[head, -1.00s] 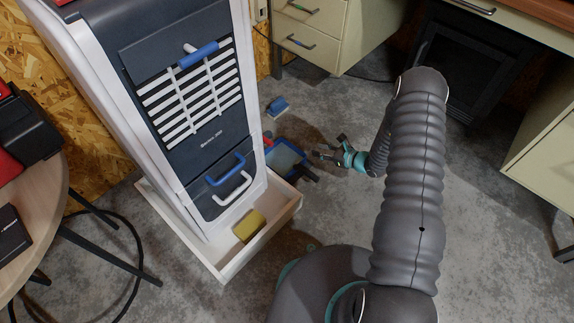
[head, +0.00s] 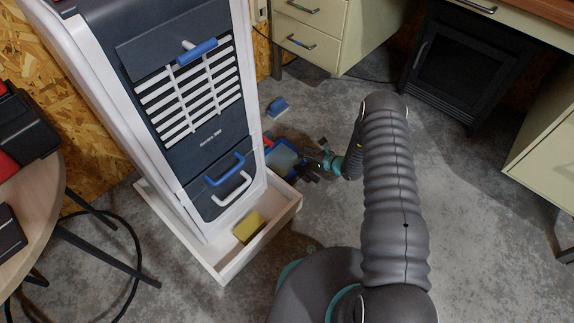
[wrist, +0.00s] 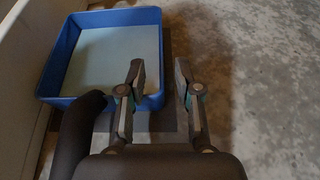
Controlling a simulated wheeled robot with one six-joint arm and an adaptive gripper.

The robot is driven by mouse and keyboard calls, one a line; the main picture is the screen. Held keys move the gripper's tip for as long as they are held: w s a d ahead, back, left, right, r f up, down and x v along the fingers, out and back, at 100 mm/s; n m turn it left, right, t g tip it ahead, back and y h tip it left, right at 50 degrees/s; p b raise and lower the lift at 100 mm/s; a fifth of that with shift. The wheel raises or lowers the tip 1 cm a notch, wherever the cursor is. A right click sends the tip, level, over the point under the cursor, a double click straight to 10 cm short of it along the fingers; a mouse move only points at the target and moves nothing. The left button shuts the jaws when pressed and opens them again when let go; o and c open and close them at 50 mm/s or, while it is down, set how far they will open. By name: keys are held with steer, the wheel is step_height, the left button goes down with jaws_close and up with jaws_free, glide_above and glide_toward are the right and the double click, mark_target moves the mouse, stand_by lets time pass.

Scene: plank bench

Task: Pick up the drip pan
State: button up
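The drip pan appears to be the blue tray with a pale inside (head: 283,156) on the floor, right of the tall dark-and-white machine. In the wrist view the blue pan (wrist: 100,17) fills the upper left, and its near right corner lies beside my left finger. My gripper (head: 314,166) is at the pan's right side. Contact is unclear.
The machine (head: 205,115) stands in a white open tray (head: 262,236) that holds a yellow sponge (head: 248,227). A small blue item (head: 277,107) lies behind the pan. A round table (head: 40,200) is at left, cabinets at the back. The grey floor at right is clear.

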steer(key=x, duration=0.5)
steer(key=shift+d, duration=0.1)
jaws_close()
steer(key=shift+r, duration=0.1)
